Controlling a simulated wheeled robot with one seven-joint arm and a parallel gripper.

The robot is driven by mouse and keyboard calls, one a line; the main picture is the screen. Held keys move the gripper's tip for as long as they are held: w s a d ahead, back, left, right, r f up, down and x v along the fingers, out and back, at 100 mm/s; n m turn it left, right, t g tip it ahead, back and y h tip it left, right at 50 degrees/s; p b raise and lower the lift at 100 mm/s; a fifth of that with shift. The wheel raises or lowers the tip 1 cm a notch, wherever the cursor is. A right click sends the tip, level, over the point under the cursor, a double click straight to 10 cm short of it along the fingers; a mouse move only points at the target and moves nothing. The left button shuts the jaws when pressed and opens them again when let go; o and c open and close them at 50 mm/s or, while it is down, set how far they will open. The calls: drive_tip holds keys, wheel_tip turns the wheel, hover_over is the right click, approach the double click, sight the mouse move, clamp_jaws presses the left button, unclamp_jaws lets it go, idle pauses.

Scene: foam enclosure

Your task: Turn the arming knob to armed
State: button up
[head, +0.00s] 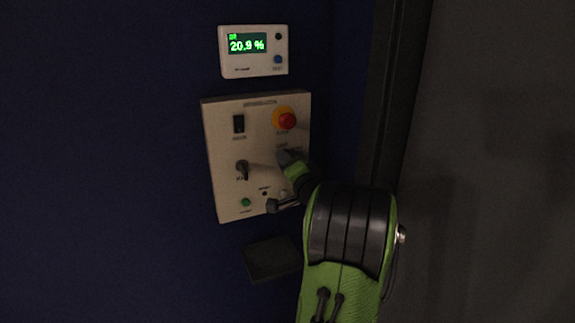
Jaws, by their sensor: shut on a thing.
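A light control panel (228,200) is mounted on the dark blue wall. My gripper (286,158) reaches it from the lower right, its tip against the right half of the panel, just below the red emergency button. It is shut on what looks like the arming knob, which the fingertips mostly hide. I cannot read the labels around it or tell which way the knob points. A second dark knob (242,168) on the panel's left side is in plain view and untouched.
The panel also has a black rocker switch (239,123), a red mushroom button (287,120) on a yellow ring and a green button (245,202). A display box (254,70) above reads 20.9 %. A dark ledge (272,258) sits below. A door frame (385,110) stands right.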

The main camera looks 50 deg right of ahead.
drive_tip(key=o, duration=1)
drive_tip(key=shift+o, duration=0.2)
drive_tip(key=shift+s, duration=0.1)
drive_tip(key=b+v, duration=0.2)
drive_tip(key=v, duration=1.3)
drive_tip(key=shift+s+a+b, duration=0.2)
drive_tip(key=shift+s+b, duration=0.05)
drive_tip(key=shift+b, duration=0.15)
drive_tip(key=shift+f, duration=0.1)
